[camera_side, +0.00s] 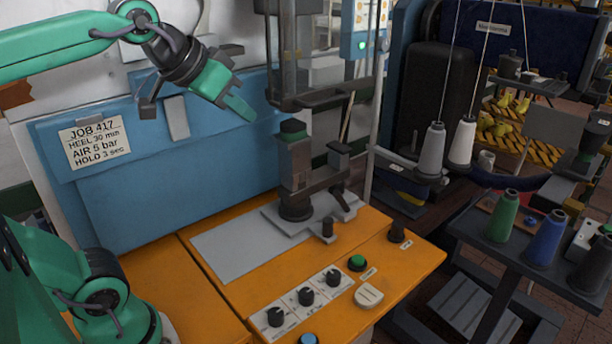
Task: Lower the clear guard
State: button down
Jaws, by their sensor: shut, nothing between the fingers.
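The clear guard (337,62) appears as a see-through panel above the press, with a dark bar (325,97) along its lower edge. It looks raised, with open space below it; its exact outline is hard to make out. My gripper (247,112) is shut and empty, its green fingers pointing down and right. In the picture it is left of the guard's bar, in front of the blue panel, with a visible gap between them.
The orange table (221,301) carries several knobs (305,296), a green button (357,262) and a blue one (308,339) near its front. A blue panel (140,200) stands behind. Thread cones (547,238) stand on a dark cart at right.

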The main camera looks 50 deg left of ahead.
jog(key=t, duration=0.2)
send_near(291, 82)
notch_tip(291, 82, up, 3)
jog(key=s+d, duration=0.2)
jog(key=shift+d+r, duration=0.1)
jog(key=shift+r, duration=0.1)
jog(key=shift+w, duration=0.1)
jog(key=x, duration=0.9)
jog(key=shift+f, duration=0.15)
jog(key=f, duration=0.1)
jog(key=w+f, duration=0.1)
jog(key=shift+f, duration=1.1)
jog(key=shift+f, duration=0.15)
notch_tip(291, 82, down, 20)
